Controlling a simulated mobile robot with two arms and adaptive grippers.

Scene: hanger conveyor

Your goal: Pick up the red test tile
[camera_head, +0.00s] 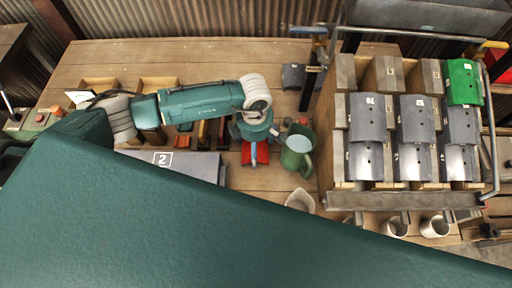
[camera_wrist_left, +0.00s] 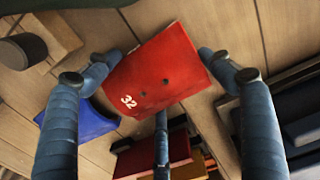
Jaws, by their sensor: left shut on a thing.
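The red test tile (camera_wrist_left: 158,72), marked 32 and with two small holes, lies between the fingers of my left gripper (camera_wrist_left: 156,62) in the left wrist view. The fingers touch its left and right sides, and a third finger reaches its near edge. The gripper is shut on the tile. In the head view the red tile (camera_head: 262,150) shows partly under my left gripper (camera_head: 254,148), whose arm comes in from the left over the wooden table. I cannot tell how far the tile is above the table. My right gripper is not in view.
A green jug (camera_head: 297,152) and a pale cup (camera_head: 300,201) stand just right of the gripper. A rack (camera_head: 335,120) holds several grey tiles and a green tile (camera_head: 463,82). A blue tile (camera_wrist_left: 92,120) and a darker red piece (camera_wrist_left: 168,155) lie close by.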

